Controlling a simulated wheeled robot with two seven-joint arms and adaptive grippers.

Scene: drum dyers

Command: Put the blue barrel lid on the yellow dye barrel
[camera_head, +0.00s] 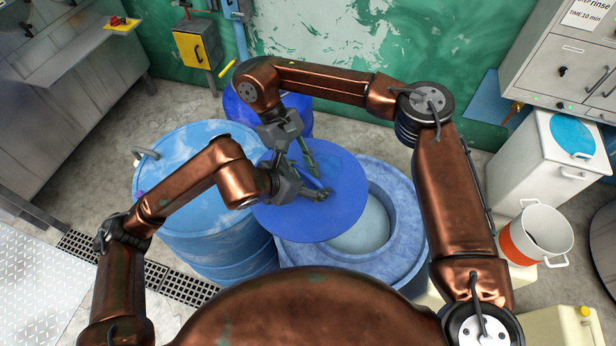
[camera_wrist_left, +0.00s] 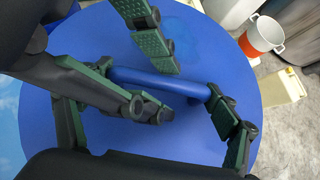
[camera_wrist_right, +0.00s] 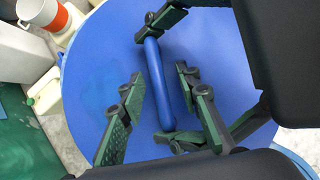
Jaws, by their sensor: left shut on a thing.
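The blue barrel lid (camera_head: 330,225) is a round disc held above an open blue barrel (camera_head: 408,245), covering its left part. The barrel's inside looks pale, and no yellow dye shows. My left gripper (camera_head: 305,195) is shut on the lid's bar handle (camera_wrist_left: 160,84), with a finger near each end. The handle also shows in the right wrist view (camera_wrist_right: 158,80). My right gripper (camera_head: 312,172) reaches over from the back; its fingers stand apart on both sides of the handle.
A closed blue barrel (camera_head: 165,165) stands left of the lid, and a darker blue barrel (camera_head: 240,112) stands behind. A white and orange pot (camera_head: 545,235) and a white cabinet (camera_head: 530,150) are at the right. Floor grating (camera_head: 185,287) runs at the left.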

